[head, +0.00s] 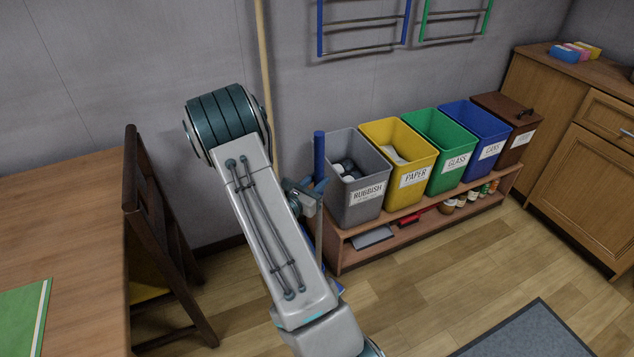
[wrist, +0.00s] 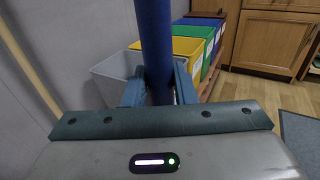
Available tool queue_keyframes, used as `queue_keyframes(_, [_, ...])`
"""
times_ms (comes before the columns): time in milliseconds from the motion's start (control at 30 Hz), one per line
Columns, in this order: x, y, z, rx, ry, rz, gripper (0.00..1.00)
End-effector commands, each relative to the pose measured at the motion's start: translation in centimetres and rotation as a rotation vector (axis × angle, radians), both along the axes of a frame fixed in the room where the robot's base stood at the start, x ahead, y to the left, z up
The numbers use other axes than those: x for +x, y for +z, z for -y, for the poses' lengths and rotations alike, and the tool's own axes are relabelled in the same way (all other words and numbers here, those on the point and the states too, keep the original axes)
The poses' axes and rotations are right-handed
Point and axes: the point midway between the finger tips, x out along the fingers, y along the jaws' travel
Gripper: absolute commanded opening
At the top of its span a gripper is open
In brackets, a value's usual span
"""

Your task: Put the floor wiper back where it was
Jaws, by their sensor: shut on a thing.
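The floor wiper has a blue upper handle (head: 319,158) and a thinner, paler shaft below it. It stands roughly upright in front of the left end of the low bin shelf. My gripper (head: 318,187) is shut on the handle near the bottom of its blue part. In the wrist view the blue handle (wrist: 153,40) rises between the two fingers of my gripper (wrist: 159,85). The wiper's lower end is mostly hidden behind my arm. Bits of blue show near the floor there, and I cannot tell if it touches the floor.
A grey rubbish bin (head: 357,192) stands close right of the handle, with yellow, green, blue and brown bins beyond on the wooden shelf (head: 430,219). A pale wooden pole (head: 265,60) stands by the wall. A dark chair (head: 160,230) and table (head: 60,210) are left. Floor is clear in front.

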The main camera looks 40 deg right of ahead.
Motion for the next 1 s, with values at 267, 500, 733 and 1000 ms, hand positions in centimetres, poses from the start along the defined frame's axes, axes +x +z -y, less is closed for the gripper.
queue_keyframes(267, [0.0,-0.3,0.0,0.0,0.0,-0.001,0.44])
queue_keyframes(500, [0.0,-0.3,0.0,0.0,0.0,-0.001,0.47])
queue_keyframes(733, [-0.2,0.0,-1.2,0.002,0.003,-0.001,0.47])
queue_keyframes(1000, [-1.8,0.2,-6.7,0.0,0.005,-0.002,0.47])
